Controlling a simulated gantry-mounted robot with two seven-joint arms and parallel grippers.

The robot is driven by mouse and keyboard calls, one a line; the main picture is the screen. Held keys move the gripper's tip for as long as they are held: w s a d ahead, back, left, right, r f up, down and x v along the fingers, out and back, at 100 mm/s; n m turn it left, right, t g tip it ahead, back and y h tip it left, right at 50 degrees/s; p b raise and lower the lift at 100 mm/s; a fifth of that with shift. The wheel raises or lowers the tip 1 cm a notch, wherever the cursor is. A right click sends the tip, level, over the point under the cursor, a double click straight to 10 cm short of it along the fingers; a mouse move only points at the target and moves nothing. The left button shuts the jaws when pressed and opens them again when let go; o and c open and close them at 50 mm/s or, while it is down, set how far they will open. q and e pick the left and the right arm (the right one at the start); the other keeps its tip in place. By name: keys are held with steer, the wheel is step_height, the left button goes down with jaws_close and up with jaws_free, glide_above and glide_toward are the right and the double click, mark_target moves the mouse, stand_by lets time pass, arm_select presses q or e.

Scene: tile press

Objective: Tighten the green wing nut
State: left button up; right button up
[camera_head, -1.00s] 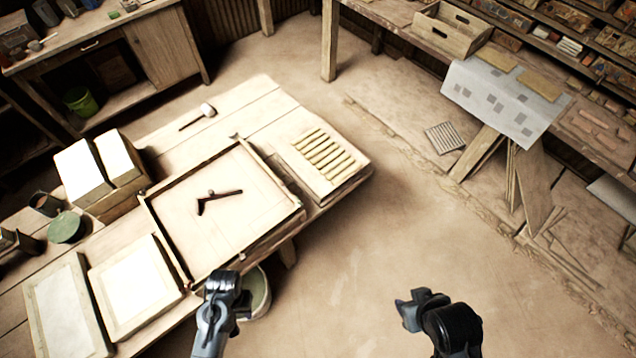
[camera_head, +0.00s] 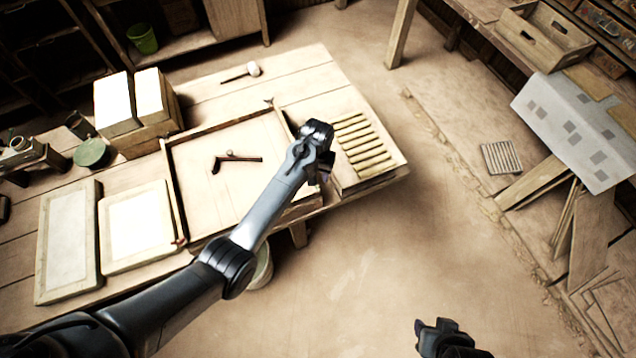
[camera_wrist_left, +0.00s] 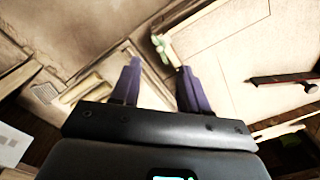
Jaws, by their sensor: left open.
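The green wing nut (camera_wrist_left: 161,46) shows in the left wrist view at a corner of the wooden press frame, just beyond my fingertips. The frame (camera_head: 212,128) lies on the workbench. My left gripper (camera_head: 325,168) is above the frame's right side, near the ribbed rolls. In the left wrist view its two purple fingers (camera_wrist_left: 160,68) are apart with nothing between them. My right gripper (camera_head: 437,326) is low at the bottom edge, its jaws unclear.
A black angled tool (camera_head: 236,159) lies inside the frame. A board with several rolls (camera_head: 362,146) sits right of it. A mallet (camera_head: 242,73) lies behind. Open floor lies right of the workbench.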

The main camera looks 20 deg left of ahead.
mark_target(318, 186)
arm_select(q)
step_height(318, 186, down, 7)
steer(key=shift+f+b, duration=0.2)
steer(key=shift+b, duration=0.25)
jaws_close()
